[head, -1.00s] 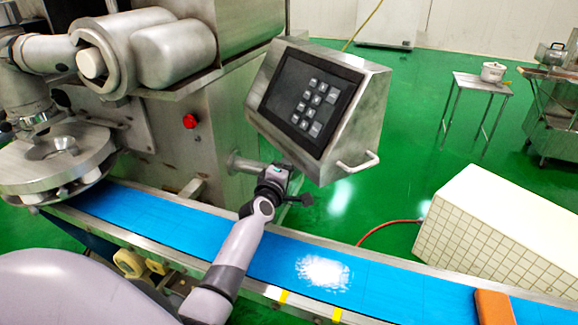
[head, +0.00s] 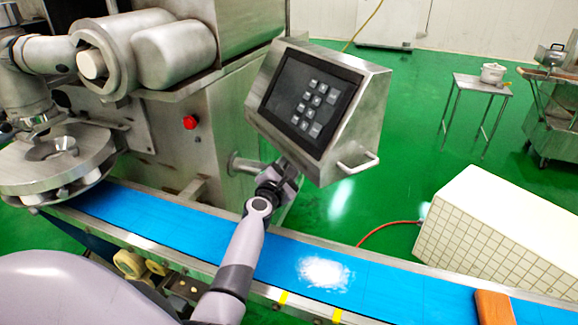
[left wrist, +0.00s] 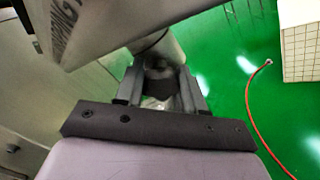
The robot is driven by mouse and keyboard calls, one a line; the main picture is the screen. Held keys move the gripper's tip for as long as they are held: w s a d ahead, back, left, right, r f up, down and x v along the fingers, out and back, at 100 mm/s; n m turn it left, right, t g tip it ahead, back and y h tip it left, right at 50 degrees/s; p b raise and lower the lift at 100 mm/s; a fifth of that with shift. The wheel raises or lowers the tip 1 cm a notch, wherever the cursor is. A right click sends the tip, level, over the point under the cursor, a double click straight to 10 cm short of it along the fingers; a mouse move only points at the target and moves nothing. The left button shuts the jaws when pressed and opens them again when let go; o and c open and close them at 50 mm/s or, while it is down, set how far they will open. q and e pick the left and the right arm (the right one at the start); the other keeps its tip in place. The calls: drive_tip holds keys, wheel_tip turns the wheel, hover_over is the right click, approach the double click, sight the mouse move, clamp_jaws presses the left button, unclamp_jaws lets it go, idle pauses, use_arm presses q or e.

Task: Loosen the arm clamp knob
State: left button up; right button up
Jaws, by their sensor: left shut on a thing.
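The arm clamp knob (left wrist: 160,76) is a dark piece between my two fingers in the left wrist view, under the support arm (left wrist: 172,48) of the control panel. My left gripper (head: 284,180) is shut on it, just below the panel and above the belt; it also shows in the left wrist view (left wrist: 158,88). In the head view the gripper hides the knob. The control panel (head: 310,98) is a tilted steel box with a dark screen and pale keys. My right gripper is not in view.
The blue conveyor belt (head: 400,285) runs below my left arm, with a white powder patch (head: 325,271) and an orange block (head: 493,307) on it. A red button (head: 190,122) is on the machine body. A white tiled box (head: 500,235) stands right of the belt.

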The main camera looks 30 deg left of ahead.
use_arm(q)
drive_tip(key=n, duration=0.4)
drive_tip(key=shift+a+n+p, duration=0.2)
drive_tip(key=shift+n+p, duration=0.1)
drive_tip(key=shift+n, duration=0.1)
drive_tip(key=shift+s+f+n, duration=0.1)
drive_tip(key=shift+f+n, duration=0.05)
drive_tip(key=shift+n, duration=0.25)
drive_tip(key=o, duration=1)
drive_tip(key=shift+o, duration=0.2)
drive_tip(key=shift+d, duration=0.1)
drive_tip(key=shift+d, duration=0.1)
